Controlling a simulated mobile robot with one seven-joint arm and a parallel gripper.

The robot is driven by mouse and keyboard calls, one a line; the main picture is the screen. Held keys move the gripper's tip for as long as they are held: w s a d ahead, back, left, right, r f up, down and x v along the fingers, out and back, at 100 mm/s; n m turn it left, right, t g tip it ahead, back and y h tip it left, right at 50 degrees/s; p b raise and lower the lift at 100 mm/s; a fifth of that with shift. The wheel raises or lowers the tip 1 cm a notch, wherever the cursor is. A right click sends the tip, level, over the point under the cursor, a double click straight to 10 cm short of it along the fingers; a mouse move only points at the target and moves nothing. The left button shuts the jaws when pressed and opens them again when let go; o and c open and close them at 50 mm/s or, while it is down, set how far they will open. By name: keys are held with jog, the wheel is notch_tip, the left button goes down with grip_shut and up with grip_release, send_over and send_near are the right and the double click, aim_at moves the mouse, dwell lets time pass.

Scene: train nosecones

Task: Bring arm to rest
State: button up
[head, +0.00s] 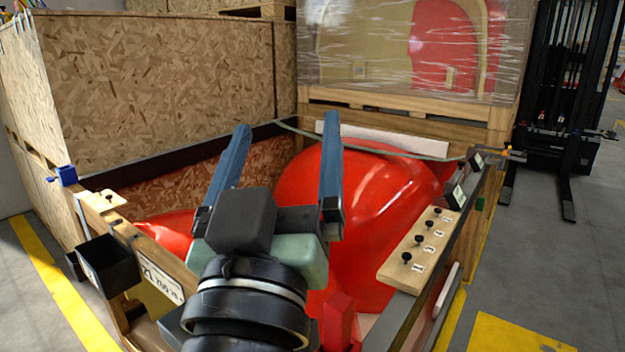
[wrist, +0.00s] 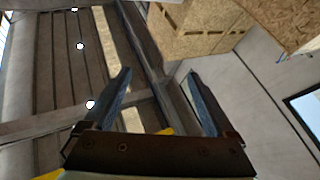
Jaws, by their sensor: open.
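My gripper (head: 283,145) is in the middle of the head view, with its two blue fingers spread wide apart. Nothing is between them. It is raised in front of a large glossy red nosecone (head: 375,215) that lies in a wooden crate. My arm hides part of the crate and of the red parts. In the wrist view my gripper (wrist: 160,90) also shows open and empty, facing toward the grey ceiling and walls.
A board with several numbered black knobs (head: 420,245) sits on the crate's right edge. A black bin (head: 108,263) hangs at the left. Chipboard panels (head: 160,90) stand behind left, a wrapped pallet load (head: 415,50) behind, and a forklift (head: 560,90) at the right.

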jog(key=s+d+r+m+t+y, duration=0.2)
jog(key=s+d+r+t, duration=0.15)
jog(key=s+r, duration=0.65)
notch_tip(320, 180, up, 16)
jog(key=w+a+p, duration=0.1)
jog(key=w+p, duration=0.1)
jog(key=p, duration=1.3)
jog(key=shift+w+n+t, duration=0.3)
jog(key=shift+t, duration=0.15)
